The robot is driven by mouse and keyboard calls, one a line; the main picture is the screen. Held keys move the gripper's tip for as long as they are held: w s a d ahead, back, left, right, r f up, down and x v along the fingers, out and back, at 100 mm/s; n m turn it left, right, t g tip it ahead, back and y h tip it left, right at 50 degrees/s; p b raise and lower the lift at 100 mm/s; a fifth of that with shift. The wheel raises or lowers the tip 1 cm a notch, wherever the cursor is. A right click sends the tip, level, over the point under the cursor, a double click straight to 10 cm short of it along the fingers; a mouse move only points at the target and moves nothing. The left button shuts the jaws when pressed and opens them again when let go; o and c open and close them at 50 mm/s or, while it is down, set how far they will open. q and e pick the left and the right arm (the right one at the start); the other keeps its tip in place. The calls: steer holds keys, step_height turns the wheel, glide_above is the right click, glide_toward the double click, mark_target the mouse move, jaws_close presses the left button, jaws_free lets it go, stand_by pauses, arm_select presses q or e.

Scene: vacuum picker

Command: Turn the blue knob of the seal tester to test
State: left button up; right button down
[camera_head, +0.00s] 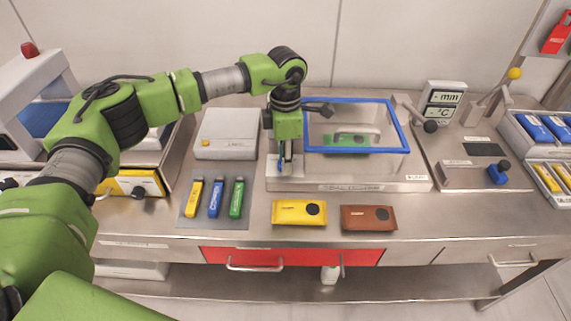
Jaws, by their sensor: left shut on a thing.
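The seal tester (350,184) appears to be the steel unit at the middle of the bench, with a clear blue-framed lid (407,130). A green pack (346,140) lies inside under the lid. My left gripper (286,160) points down at the pale plate on the unit's left end. It is shut on the blue knob (281,168) there, of which only a little shows past the fingers. The knob's pointer and the plate's markings are too small or hidden to read. My right gripper is not in view.
Yellow (299,212) and brown (368,218) packs lie in front of the unit. Several coloured tubes lie on a grey mat (190,220) at left, before a white box (228,133). A gauge station with another blue knob (498,174) stands at right.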

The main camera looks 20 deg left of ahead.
arm_select(q)
steer(key=shift+r+m+b, duration=0.1)
steer(key=shift+m+b, duration=0.2)
steer(key=shift+m, duration=0.2)
steer(key=shift+w, duration=0.1)
steer(key=o, duration=0.8)
steer(key=shift+o, duration=0.2)
step_height(320, 180, up, 12)
stand_by(0.4)
